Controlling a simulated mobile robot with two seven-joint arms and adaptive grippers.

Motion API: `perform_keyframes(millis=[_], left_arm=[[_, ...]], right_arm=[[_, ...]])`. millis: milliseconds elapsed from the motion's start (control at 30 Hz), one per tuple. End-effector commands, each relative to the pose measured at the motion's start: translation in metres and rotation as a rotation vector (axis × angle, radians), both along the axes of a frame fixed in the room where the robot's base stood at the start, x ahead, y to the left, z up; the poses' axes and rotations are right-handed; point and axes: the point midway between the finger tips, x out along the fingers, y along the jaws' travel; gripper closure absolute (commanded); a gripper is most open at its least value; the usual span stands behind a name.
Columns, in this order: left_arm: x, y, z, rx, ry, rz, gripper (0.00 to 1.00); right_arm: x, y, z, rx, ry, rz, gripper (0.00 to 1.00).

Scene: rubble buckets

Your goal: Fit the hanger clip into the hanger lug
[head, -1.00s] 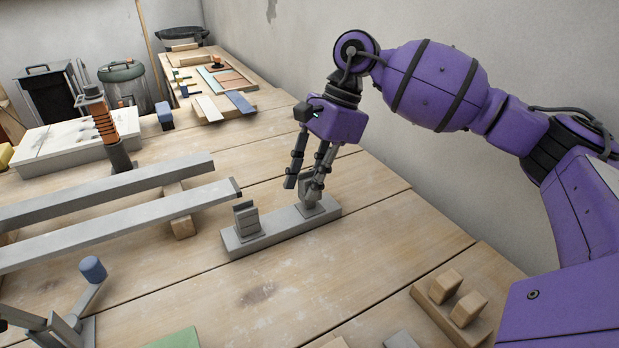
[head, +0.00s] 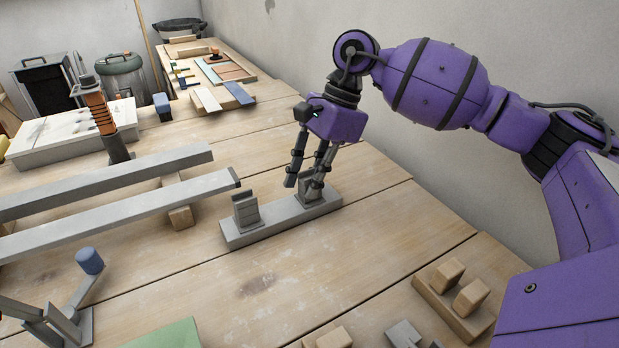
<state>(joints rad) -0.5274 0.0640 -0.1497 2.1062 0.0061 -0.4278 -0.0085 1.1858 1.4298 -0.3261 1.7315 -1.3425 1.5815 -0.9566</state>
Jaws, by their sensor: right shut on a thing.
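My right gripper (head: 302,185) points down over the right end of a grey bar (head: 275,226) lying on the bench. It is shut on a small grey piece (head: 309,194), which I take to be the hanger clip. The fingers hide most of it, and I cannot tell whether it touches the bar. A grey slotted upright block (head: 246,212) stands on the bar's left end, apart from the gripper. I cannot tell for sure which part is the hanger lug. My left gripper is not in view.
Two long grey beams (head: 120,218) lie on wooden blocks at left. A lever with a blue knob (head: 89,261) stands at the lower left. A wooden holder with pegs (head: 455,300) is at the lower right. An orange-and-black post (head: 101,112) stands behind. Bench in front of the bar is clear.

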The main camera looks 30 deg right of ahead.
Motion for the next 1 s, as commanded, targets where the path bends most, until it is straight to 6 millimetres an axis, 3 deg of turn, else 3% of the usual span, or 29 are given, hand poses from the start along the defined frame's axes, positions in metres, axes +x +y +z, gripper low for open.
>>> perform_keyframes(millis=[167, 200, 333, 733, 1000], left_arm=[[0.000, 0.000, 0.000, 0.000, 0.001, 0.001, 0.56], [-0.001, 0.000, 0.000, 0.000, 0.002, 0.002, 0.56], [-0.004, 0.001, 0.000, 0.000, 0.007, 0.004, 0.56], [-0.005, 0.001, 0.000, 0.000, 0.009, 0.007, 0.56], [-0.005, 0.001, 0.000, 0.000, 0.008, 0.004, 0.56]], right_arm=[[0.000, 0.000, 0.000, 0.000, 0.000, 0.000, 1.00], [0.000, 0.000, 0.000, 0.000, 0.000, 0.000, 0.73], [0.000, 0.000, 0.000, 0.000, 0.000, 0.000, 0.56], [0.001, -0.003, 0.007, 0.000, -0.003, -0.001, 0.56], [0.001, -0.022, 0.055, 0.000, -0.006, -0.002, 0.56]])
